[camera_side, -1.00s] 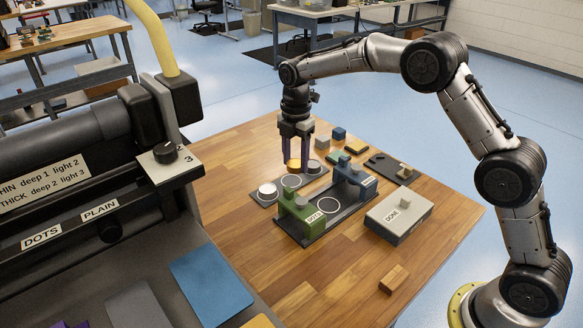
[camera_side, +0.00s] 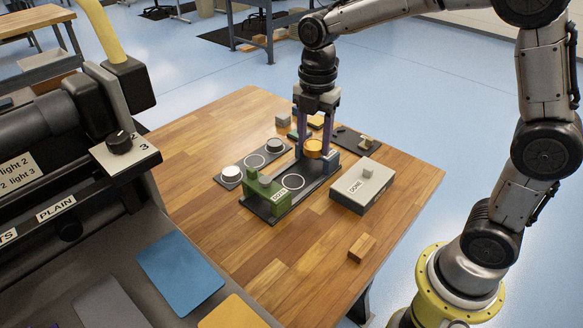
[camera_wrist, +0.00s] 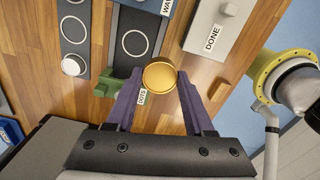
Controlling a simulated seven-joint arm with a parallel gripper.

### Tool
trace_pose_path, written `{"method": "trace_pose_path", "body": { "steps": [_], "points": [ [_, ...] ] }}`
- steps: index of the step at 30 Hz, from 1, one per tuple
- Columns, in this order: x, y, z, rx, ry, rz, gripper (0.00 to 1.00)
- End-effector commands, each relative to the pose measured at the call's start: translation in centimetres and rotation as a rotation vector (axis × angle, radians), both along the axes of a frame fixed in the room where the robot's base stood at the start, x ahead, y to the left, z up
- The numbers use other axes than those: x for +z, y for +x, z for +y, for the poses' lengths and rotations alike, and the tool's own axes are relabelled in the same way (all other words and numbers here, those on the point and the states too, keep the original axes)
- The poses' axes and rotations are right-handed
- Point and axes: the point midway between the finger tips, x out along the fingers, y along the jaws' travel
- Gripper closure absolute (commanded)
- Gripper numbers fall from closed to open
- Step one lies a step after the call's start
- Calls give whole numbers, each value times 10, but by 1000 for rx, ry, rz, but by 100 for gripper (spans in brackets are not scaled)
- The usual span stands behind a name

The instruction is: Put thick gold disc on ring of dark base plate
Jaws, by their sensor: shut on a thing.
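The thick gold disc (camera_side: 313,148) is held between the fingertips of my gripper (camera_side: 313,146). In the wrist view, the gold disc (camera_wrist: 160,76) sits between the two purple fingers. The dark base plate (camera_side: 270,213) carries a thin white ring (camera_side: 293,181), which is empty. In the wrist view the ring (camera_wrist: 134,42) lies up and left of the disc, which is not over it. In the side view the disc appears near the plate's blue block (camera_side: 333,162), partly hidden by my gripper; its exact height above the plate cannot be told.
A green block (camera_side: 264,190) stands at the plate's near end. A grey DONE box (camera_side: 363,186) stands right. The front table is mostly clear.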

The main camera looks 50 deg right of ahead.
Motion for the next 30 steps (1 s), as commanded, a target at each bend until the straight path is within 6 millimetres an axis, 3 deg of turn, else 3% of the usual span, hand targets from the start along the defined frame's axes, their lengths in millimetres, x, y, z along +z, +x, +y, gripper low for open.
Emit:
{"method": "trace_pose_path", "body": {
  "steps": [6, 9, 14, 19, 30],
  "points": [
    [5, -55, -3, 0, 0, -4, 100],
    [7, -73, -4, 0, 0, -4, 100],
    [11, -86, -4, 1, -1, -2, 100],
    [6, -67, -3, 1, -1, 4, 100],
    [-37, 12, 1, 1, -1, 5, 100]
  ]
}}
